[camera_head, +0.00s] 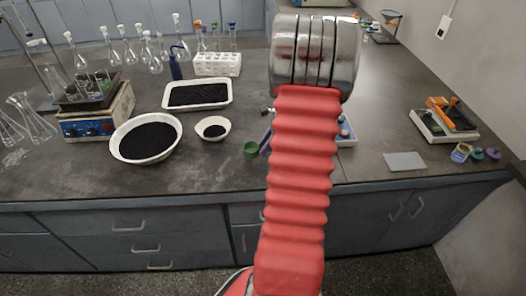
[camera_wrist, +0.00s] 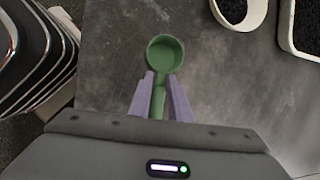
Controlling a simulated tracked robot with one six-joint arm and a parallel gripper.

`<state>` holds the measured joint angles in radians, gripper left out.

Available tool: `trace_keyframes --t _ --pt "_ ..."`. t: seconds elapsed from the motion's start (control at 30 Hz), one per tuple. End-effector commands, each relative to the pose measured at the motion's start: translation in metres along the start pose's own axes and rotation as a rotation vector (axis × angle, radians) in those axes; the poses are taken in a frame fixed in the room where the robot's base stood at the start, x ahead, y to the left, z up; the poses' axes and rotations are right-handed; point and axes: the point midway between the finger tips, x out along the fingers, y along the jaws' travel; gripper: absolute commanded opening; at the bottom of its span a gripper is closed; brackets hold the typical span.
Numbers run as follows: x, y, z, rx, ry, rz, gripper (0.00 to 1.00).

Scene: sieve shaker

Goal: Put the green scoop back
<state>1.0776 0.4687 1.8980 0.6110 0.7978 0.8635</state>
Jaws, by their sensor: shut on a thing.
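The green scoop (camera_head: 251,149) shows in the head view just left of my arm, over the dark bench top. In the wrist view the scoop (camera_wrist: 165,53) has a round open cup facing the camera, and its handle runs back between the purple fingers. The cup looks empty. My gripper (camera_wrist: 161,78) is shut on the scoop's handle. In the head view only part of a purple finger of my gripper (camera_head: 265,138) shows; the rest is hidden behind my red arm. I cannot tell how high the scoop is above the bench.
A large white bowl (camera_head: 117,145) of black grains, a small white bowl (camera_head: 202,127) and a white tray (camera_head: 170,102) stand left of the scoop. A grey flat plate (camera_head: 405,161) lies to the right. A device partly hidden by my arm (camera_head: 346,132) stands behind.

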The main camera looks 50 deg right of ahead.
Motion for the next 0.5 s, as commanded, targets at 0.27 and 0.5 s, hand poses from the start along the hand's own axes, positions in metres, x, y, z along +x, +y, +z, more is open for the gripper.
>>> trace_keyframes --t 0.27,0.5 --pt "0.019 0.004 -0.008 0.000 0.000 0.001 0.00" --pt "0.020 0.004 -0.008 0.000 0.000 0.001 0.00"
